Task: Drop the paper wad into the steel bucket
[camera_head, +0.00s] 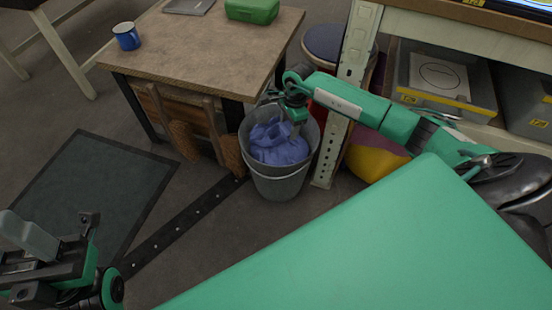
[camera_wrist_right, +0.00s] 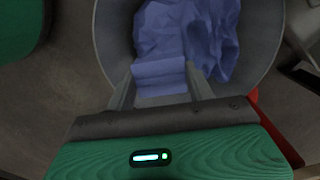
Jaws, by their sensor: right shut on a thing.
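The steel bucket (camera_head: 282,184) stands on the floor between the wooden table and a shelf post. The blue crumpled paper wad (camera_head: 278,147) is inside the bucket's rim, and it also shows in the right wrist view (camera_wrist_right: 185,35). My right gripper (camera_head: 295,128) reaches down over the bucket from the right. Its fingers (camera_wrist_right: 163,82) are shut on the near part of the wad. I cannot tell whether the wad rests on the bucket's bottom. My left gripper (camera_head: 60,232) is at the lower left, far from the bucket, with its fingers apart and empty.
The wooden table (camera_head: 200,50) carries a blue mug (camera_head: 126,36) and a green box (camera_head: 251,10). A perforated shelf post (camera_head: 333,150) stands just right of the bucket, with a yellow rounded object (camera_head: 372,164) behind it. A dark mat (camera_head: 85,185) lies on the left floor.

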